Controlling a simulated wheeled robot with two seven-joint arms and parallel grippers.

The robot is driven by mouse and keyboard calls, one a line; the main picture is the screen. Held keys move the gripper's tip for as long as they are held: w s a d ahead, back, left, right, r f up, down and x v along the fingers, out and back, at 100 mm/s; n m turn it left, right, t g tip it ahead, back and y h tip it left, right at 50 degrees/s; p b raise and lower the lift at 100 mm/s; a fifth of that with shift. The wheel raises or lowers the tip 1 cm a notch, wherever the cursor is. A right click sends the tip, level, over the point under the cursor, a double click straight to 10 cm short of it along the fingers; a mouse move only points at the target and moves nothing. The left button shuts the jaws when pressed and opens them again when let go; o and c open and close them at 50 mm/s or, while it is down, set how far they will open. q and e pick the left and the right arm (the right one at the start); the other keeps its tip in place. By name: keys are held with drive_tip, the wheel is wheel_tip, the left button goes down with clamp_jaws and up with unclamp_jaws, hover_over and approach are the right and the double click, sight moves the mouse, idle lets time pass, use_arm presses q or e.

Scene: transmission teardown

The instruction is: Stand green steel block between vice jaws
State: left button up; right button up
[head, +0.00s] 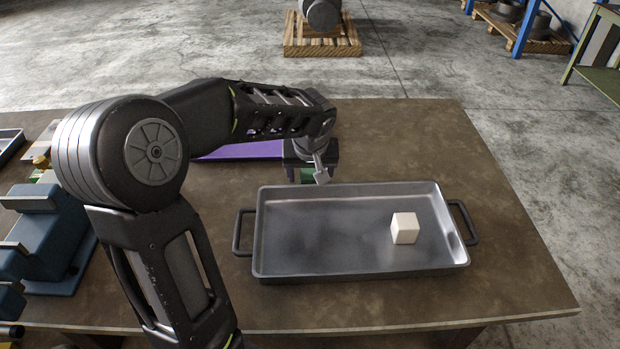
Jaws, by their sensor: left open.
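My left gripper (311,168) is open, pointing down just behind the far rim of the metal tray. A dark green block (306,176) shows low beside its fingers, partly hidden by them. I cannot tell whether the fingers touch it. A blue vice-like body (45,240) stands at the left edge of the table, partly cut off by the picture and partly behind my left arm. The gap between its jaws cannot be made out clearly. My right gripper is not in view.
The metal tray (350,272) holds a white cube (405,228). A purple mat (240,151) lies behind my left forearm. Small green and yellow parts (40,170) sit at the far left. The table (440,140) is clear at the back right.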

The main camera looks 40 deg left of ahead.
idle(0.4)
use_arm(q)
clamp_jaws()
idle(0.6)
drive_tip(key=shift+w+r, duration=0.1)
drive_tip(key=shift+r, duration=0.05)
